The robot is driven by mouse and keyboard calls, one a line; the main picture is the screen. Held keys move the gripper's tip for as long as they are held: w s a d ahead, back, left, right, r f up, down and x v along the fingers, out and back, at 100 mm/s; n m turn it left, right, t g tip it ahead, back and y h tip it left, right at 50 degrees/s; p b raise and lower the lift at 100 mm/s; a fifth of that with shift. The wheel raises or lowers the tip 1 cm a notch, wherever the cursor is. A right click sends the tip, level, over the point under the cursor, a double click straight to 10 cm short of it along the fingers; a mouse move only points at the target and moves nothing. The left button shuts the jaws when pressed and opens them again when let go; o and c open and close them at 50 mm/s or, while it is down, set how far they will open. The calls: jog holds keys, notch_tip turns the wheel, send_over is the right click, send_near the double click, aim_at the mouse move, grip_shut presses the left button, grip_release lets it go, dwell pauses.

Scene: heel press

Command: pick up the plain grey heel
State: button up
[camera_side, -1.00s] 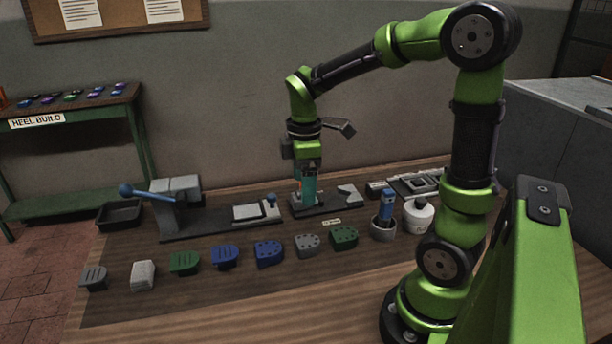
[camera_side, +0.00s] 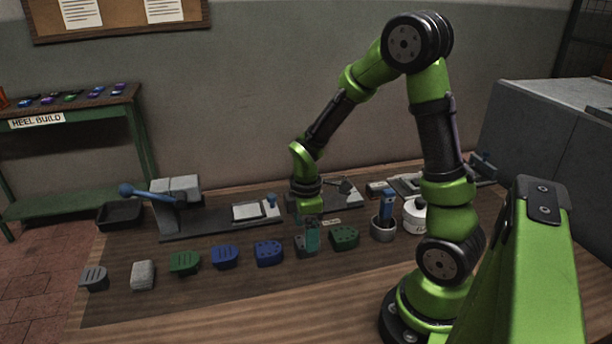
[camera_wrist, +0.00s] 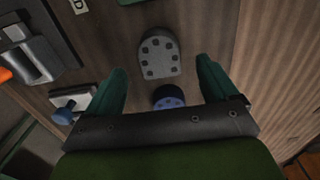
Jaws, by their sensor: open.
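A pale grey heel (camera_side: 143,274) with no visible holes or grooves stands second from the left in the heel row, well left of my gripper. A dark grey grooved heel (camera_side: 94,278) is at the row's left end. My gripper (camera_side: 308,248) is open and low over a grey heel with dark holes, which it partly hides in the side view. In the wrist view that holed grey heel (camera_wrist: 159,54) lies on the table, in line with the gap between my fingertips (camera_wrist: 160,75). I cannot tell whether the fingers touch it.
A green holed heel (camera_side: 344,237) is close to the right of my gripper, and a blue holed heel (camera_side: 268,253) is to its left. A blue-handled tool stands in a grey cup (camera_side: 383,231). A lever press (camera_side: 177,200) stands behind the row. The front table strip is clear.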

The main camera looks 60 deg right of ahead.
notch_tip(320, 180, down, 4)
jog(key=shift+s+r, duration=0.1)
jog(key=shift+s, duration=0.05)
jog(key=shift+d, duration=0.1)
jog(key=c, duration=1.4)
